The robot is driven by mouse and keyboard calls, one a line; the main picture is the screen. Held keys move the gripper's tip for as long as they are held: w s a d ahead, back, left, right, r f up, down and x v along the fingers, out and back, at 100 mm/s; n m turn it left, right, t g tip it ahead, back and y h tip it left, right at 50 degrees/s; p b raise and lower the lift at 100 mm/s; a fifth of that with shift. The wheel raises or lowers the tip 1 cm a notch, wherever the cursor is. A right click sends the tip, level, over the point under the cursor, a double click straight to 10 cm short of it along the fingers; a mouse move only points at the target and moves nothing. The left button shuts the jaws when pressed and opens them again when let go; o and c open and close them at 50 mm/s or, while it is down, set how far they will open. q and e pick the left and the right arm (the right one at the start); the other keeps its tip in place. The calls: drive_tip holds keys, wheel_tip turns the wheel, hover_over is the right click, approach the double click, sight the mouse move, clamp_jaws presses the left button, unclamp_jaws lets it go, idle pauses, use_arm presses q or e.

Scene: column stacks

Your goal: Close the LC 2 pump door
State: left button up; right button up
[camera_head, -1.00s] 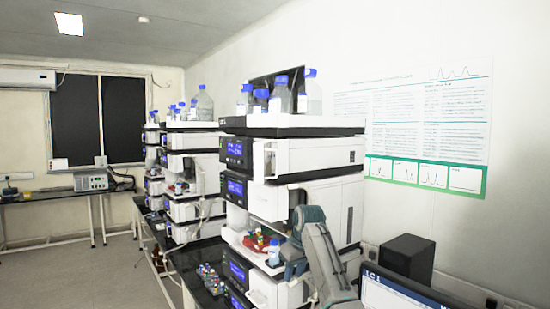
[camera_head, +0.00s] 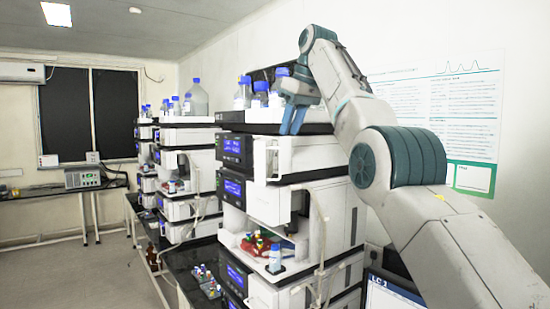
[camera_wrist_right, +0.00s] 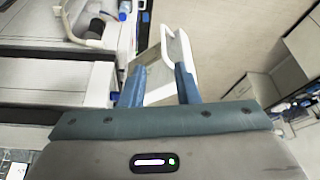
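The near instrument stack (camera_head: 325,155) has blue-lit displays and a white door panel (camera_head: 264,162) standing out from its front, just right of the displays. No LC 2 label is readable, so I cannot tell if this is the LC 2 pump door. My right gripper (camera_head: 290,130) points down in front of the upper part of the stack, near the top of that panel. In the right wrist view its two blue fingers (camera_wrist_right: 160,72) are apart, with a white panel with a loop handle (camera_wrist_right: 178,42) seen between and beyond them; contact is unclear. My left gripper is out of view.
Blue-capped bottles (camera_head: 261,93) stand on top of the near stack. Small vials (camera_head: 275,258) stand on its lower shelf, with a tube hanging alongside. Another stack (camera_head: 190,150) stands farther left. A monitor reading LC 1 (camera_head: 390,293) is at bottom right. Floor at left is clear.

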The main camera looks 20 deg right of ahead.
sight(280, 155)
drive_tip(key=f+b, duration=0.1)
drive_tip(key=f, duration=0.1)
drive_tip(key=a+f+b, duration=0.1)
drive_tip(key=f+b, duration=0.1)
drive_tip(key=shift+w+a+f, duration=0.15)
drive_tip(key=shift+f, duration=0.1)
drive_tip(key=w+f, duration=0.1)
drive_tip(key=f, duration=0.1)
drive_tip(key=shift+w+a+f, duration=0.3)
drive_tip(key=shift+w+a, duration=0.05)
drive_tip(key=shift+w, duration=0.05)
drive_tip(key=shift+x, duration=0.8)
drive_tip(key=shift+s, duration=0.1)
drive_tip(key=shift+s+r, duration=0.1)
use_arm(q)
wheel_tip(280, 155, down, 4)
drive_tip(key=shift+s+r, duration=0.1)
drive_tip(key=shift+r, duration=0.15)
use_arm(e)
clamp_jaws()
